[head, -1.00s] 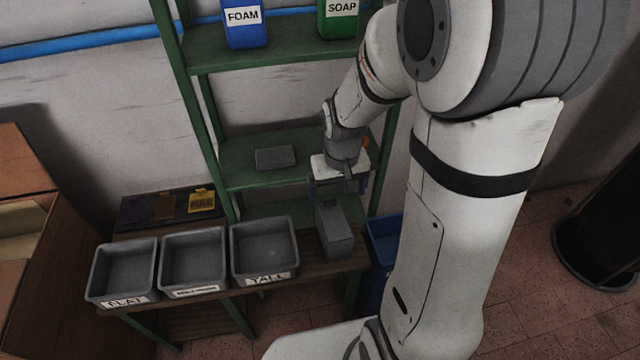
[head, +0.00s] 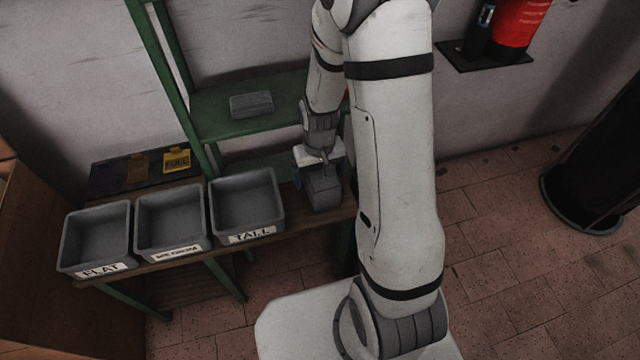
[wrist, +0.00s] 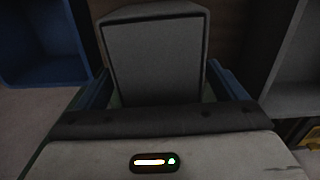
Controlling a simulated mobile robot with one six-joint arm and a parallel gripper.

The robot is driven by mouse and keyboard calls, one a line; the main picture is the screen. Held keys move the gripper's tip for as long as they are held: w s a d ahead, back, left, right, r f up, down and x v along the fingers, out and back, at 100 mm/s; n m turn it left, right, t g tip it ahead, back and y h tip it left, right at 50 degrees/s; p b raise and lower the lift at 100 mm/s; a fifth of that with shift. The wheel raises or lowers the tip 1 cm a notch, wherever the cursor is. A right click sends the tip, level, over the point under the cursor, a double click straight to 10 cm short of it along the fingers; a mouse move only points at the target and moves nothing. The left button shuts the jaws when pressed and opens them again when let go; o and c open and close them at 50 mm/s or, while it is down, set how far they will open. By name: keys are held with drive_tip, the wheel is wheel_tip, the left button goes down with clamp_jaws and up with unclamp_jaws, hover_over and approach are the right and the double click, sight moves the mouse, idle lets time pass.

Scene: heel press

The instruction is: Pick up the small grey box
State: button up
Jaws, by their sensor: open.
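A grey box (head: 323,192) stands on the right end of the wooden bench, right of the bin labelled TALL. My gripper (head: 319,168) is over this box, open. In the wrist view the box (wrist: 157,60) sits between the two blue fingers (wrist: 162,88), with a visible gap at the right finger; the left gap is narrower. The jaws are not closed on it. A second grey box (head: 251,104), low and flat, lies on the green shelf behind. The pictures do not settle which of the two is the small one.
Three grey bins stand in a row on the bench: FLAT (head: 97,238), a middle one (head: 171,222) with an unclear label, and TALL (head: 246,204). A blue container (wrist: 42,40) shows in the wrist view.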

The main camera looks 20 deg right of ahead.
drive_tip(key=shift+c, duration=0.5)
drive_tip(key=c, duration=1)
drive_tip(key=shift+o, duration=0.2)
drive_tip(key=shift+r, duration=0.1)
